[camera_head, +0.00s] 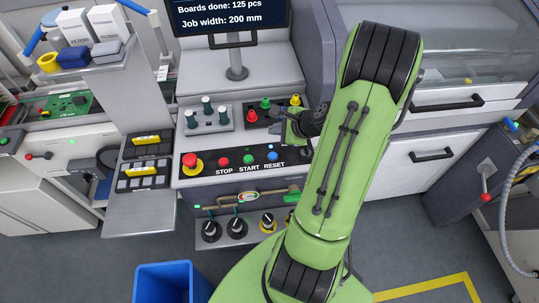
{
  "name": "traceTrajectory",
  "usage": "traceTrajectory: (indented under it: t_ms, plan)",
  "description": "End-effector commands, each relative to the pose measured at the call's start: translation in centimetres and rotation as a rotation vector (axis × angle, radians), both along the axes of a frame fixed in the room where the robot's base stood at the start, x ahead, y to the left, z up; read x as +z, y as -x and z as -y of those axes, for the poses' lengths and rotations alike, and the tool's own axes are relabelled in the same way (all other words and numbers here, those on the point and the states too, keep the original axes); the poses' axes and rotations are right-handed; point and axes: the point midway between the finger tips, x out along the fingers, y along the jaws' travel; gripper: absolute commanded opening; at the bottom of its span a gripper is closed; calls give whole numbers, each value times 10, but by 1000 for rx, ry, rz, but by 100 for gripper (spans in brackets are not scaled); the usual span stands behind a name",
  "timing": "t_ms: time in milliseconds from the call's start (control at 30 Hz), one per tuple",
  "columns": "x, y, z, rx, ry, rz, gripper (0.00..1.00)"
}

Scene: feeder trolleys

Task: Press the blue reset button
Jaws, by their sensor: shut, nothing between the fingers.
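The blue reset button (272,155) sits on the black control panel (208,172), above the word RESET. To its left on the same panel are the green start button (248,158), the red stop button (222,161) and a red mushroom knob (192,162) on a yellow base. My gripper (288,128) is shut and empty. In the picture it is just above and to the right of the blue button, which stays visible. The fingertips are small and partly hidden by my wrist, and I cannot tell how high they are over the panel.
Behind the panel are a grey box with levers (208,115) and a black box with coloured buttons (262,110). A monitor (230,20) stands at the back. A blue bin (172,283) stands on the floor.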

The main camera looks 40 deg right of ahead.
Motion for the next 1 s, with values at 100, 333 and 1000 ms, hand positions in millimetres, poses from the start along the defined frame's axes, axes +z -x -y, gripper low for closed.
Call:
traceTrajectory:
  t_ms: [100, 333, 1000]
  plan:
    - [-1, 0, -1, 2, 0, 0, 0]
    - [-22, 0, -1, 4, 1, -2, 0]
    - [-89, 0, -1, 5, 2, -2, 0]
